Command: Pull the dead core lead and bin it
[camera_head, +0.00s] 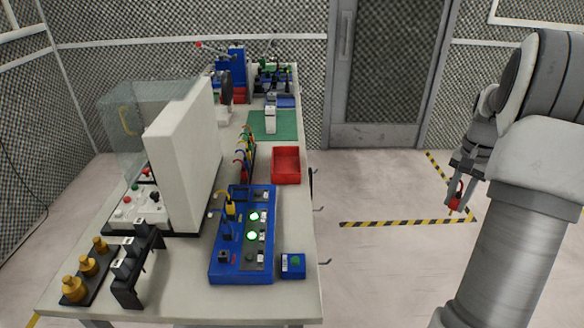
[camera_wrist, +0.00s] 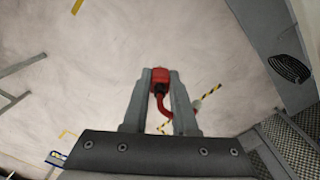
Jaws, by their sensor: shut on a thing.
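My gripper (camera_head: 462,180) is at the right of the head view, out over the floor and away from the bench. It is shut on a red lead (camera_head: 454,199). In the wrist view the lead's red plug (camera_wrist: 160,76) sits between the fingertips (camera_wrist: 160,82), and its red cable curls down between the fingers. On the bench, a blue panel (camera_head: 228,270) has a yellow lead (camera_head: 230,204) and a blue lead (camera_head: 227,229) in it. Two green lamps (camera_head: 253,226) glow beside these; the front lamp (camera_head: 250,257) is dark. A red tray (camera_head: 287,180) stands behind the panel and looks empty.
A small blue box (camera_head: 293,265) with a green button sits by the panel. Floor between bench and gripper is clear.

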